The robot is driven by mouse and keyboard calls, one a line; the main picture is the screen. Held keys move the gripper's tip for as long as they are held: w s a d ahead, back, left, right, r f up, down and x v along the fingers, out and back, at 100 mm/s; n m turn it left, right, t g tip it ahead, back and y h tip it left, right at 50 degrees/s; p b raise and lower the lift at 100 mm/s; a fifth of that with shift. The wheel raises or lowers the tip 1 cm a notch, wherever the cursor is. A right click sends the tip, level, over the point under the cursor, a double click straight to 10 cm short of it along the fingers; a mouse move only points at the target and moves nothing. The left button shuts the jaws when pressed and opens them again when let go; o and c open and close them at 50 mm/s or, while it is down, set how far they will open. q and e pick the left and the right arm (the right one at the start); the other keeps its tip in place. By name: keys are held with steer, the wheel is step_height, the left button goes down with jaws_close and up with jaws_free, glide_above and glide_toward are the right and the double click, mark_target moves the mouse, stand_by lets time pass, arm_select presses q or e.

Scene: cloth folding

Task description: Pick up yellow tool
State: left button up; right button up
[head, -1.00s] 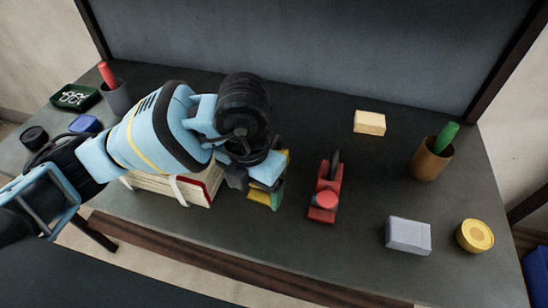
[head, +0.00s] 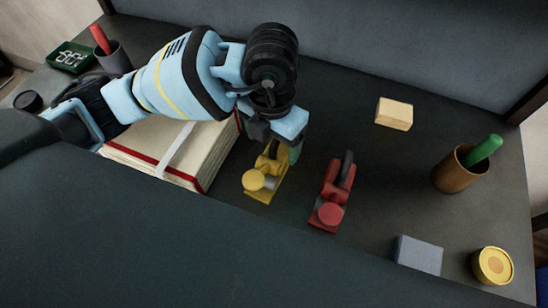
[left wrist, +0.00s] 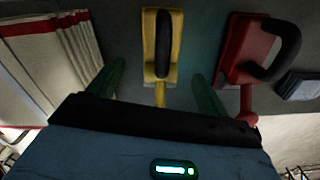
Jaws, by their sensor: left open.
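The yellow tool (head: 258,182) lies on the dark desk, between the book and a red tool. It has a yellow body and a round yellow knob at its near end. In the left wrist view the yellow tool (left wrist: 150,48) shows a black handle on top. My left gripper (head: 280,140) is above the far part of the tool and hides some of it. In the left wrist view my open left gripper (left wrist: 161,78) has one green finger on each side of the tool, with gaps between. Nothing is held. My right gripper is not in view.
A thick cream book (head: 165,150) lies left of the tool, and the red tool (head: 330,197) lies close on the right. A wooden block (head: 394,113), a brown cup (head: 457,172), a grey block (head: 418,255) and a yellow round tin (head: 493,265) stand farther right.

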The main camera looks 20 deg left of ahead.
mark_target(273, 158)
arm_select(q)
steer(key=shift+w+f, duration=0.1)
steer(key=shift+f, duration=0.45)
steer(key=shift+s+f, duration=0.15)
steer(key=shift+f, duration=1.15)
steer(key=shift+s+f, duration=0.1)
steer(key=shift+f, duration=1.15)
steer(key=shift+d, duration=0.1)
jaws_close()
steer(key=shift+r, duration=0.1)
